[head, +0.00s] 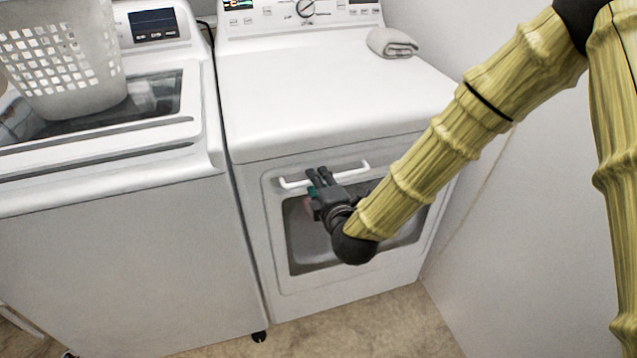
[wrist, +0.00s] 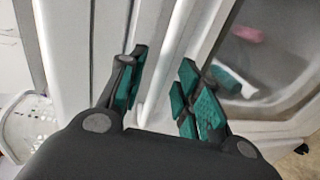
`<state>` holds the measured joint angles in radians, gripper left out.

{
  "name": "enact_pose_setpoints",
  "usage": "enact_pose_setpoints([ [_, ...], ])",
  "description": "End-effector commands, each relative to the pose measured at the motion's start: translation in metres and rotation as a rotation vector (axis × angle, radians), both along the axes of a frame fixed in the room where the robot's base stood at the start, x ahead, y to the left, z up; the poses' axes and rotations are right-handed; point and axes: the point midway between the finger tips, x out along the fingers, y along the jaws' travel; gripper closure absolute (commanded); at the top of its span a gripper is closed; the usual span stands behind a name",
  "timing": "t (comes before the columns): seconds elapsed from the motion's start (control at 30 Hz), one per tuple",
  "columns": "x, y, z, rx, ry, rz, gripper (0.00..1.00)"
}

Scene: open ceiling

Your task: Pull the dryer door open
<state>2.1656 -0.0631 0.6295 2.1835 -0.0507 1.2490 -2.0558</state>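The white dryer door (head: 278,215) is on the front of the dryer and looks closed. It has a dark window (head: 305,258) and a white bar handle (head: 355,173) along its top. My gripper (head: 319,176) is at the left-middle part of the handle. In the wrist view the handle (wrist: 168,70) runs between the green-padded fingers of my gripper (wrist: 163,95). The fingers are apart, with gaps to the bar, so the gripper is open around it. My forearm hides part of the door's right side in the head view.
A white washer (head: 110,260) stands close on the left, with a white laundry basket (head: 65,65) on it. A folded grey towel (head: 392,42) lies on the dryer top. A wall (head: 510,220) is on the right. The floor (head: 340,330) in front shows clear.

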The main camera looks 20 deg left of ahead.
Motion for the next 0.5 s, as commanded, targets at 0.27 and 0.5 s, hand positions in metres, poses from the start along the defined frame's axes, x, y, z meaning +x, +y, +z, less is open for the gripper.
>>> enact_pose_setpoints([
  [0.27,0.0002,0.0004,-0.0001,0.000,0.000,0.000,0.74],
  [0.5,0.0001,0.0003,-0.0002,0.000,0.000,0.000,1.00],
])
